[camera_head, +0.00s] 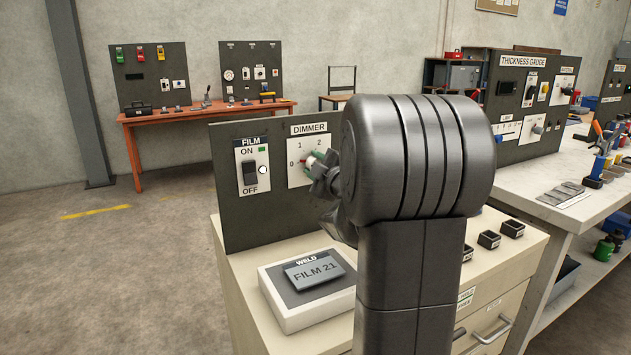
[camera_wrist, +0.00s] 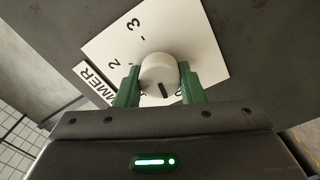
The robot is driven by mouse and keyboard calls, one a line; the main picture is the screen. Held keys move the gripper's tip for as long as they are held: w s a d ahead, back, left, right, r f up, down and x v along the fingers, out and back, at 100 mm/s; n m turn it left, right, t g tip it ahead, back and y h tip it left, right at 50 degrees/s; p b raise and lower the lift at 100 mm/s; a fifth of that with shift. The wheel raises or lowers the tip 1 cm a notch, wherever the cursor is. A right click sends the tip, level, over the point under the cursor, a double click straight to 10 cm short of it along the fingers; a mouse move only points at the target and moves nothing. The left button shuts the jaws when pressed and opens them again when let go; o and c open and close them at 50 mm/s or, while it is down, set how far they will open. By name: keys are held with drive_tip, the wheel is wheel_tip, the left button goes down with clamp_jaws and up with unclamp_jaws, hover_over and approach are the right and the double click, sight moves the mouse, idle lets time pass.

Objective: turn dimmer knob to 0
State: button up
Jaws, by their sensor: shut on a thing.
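The dimmer knob (camera_wrist: 158,72) is a round white knob with a dark pointer line, on a white dial plate (camera_wrist: 198,45). In the wrist view its pointer aims down and slightly right, on the side away from the 3. Numerals 2 and 3 are readable there; the numerals near the pointer are mostly covered. My gripper (camera_wrist: 160,82) is shut on the knob, one green finger on each side. My arm hides the dial's right part.
A FILM switch (camera_head: 250,172) is left of the dial on the same dark panel (camera_head: 228,215). A WELD box (camera_head: 318,311) labelled FILM 21 stands below on the cabinet top. Small black bins (camera_head: 489,240) sit to the right. Open floor lies at left.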

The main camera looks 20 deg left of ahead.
drive_tip(key=shift+f+n+b, duration=0.15)
drive_tip(key=shift+n+b, duration=0.95)
drive_tip(key=o, duration=1)
drive_tip(key=shift+s, duration=0.1)
drive_tip(key=p+v, duration=0.1)
drive_tip(key=v, duration=1.2)
drive_tip(key=shift+s+d, duration=0.15)
drive_tip(key=shift+d, duration=0.15)
drive_tip(key=shift+a, duration=0.15)
